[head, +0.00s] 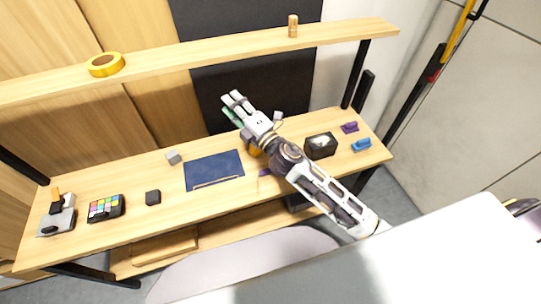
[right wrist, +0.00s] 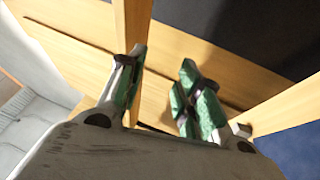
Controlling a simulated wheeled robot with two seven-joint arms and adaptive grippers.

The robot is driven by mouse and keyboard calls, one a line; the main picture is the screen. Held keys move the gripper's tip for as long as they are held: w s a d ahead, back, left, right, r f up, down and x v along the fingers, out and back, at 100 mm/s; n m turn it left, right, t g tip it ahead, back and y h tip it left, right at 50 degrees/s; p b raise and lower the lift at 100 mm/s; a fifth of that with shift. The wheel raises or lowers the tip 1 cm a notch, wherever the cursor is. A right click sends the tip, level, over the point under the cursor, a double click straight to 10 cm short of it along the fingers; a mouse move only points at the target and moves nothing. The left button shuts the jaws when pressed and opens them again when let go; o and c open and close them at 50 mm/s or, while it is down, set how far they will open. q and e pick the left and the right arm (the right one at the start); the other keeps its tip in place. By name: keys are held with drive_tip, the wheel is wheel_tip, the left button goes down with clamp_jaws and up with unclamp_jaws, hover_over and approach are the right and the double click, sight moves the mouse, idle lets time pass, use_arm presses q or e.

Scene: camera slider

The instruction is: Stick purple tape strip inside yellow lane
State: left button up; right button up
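A dark blue mat (head: 212,166) lies on the wooden desk, with a thin tan-yellow line (head: 217,182) near its front edge; I cannot tell if this is the yellow lane. A small flat purple piece (head: 264,172) shows beside my right arm, partly hidden; it may be the tape strip. Another purple item (head: 349,127) sits at the desk's right end. My right gripper (head: 234,98) is raised beyond the mat, near the back of the desk. In the right wrist view its green-padded fingers (right wrist: 158,95) are apart with nothing held. My left gripper is out of view.
A yellow tape roll (head: 104,64) and a small wooden cylinder (head: 293,26) stand on the upper shelf (head: 200,47). A black box (head: 320,145), blue item (head: 361,145), grey cube (head: 173,157), dark cube (head: 153,197) and colour keypad (head: 105,208) stand on the desk.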

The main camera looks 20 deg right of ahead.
drive_tip(key=s+a+n+g+y, duration=0.4)
drive_tip(key=a+n+g+y, duration=0.5)
drive_tip(key=n, duration=0.6)
drive_tip(key=s+a+f+n+g+h, duration=0.2)
drive_tip(key=s+f+n+g+h, duration=0.15)
drive_tip(key=f+n+g, duration=0.5)
drive_tip(key=d+f+n+h, duration=0.2)
drive_tip(key=d+f+h, duration=0.2)
drive_tip(key=d, duration=0.3)
drive_tip(key=w+d+f+n+h, duration=0.1)
drive_tip(key=d+f+n+h, duration=0.2)
drive_tip(key=d, duration=0.3)
drive_tip(key=w+d+f+n+g+h, duration=0.1)
drive_tip(key=d+f+n+h, duration=0.1)
drive_tip(key=d+f+h, duration=0.3)
drive_tip(key=shift+w+d+f+n, duration=0.15)
drive_tip(key=shift+d+f, duration=0.1)
drive_tip(key=shift+d, duration=0.45)
drive_tip(key=shift+d+f+n, duration=0.1)
drive_tip(key=shift+d+f, duration=0.1)
drive_tip(key=shift+d, duration=0.45)
drive_tip(key=shift+f, duration=0.1)
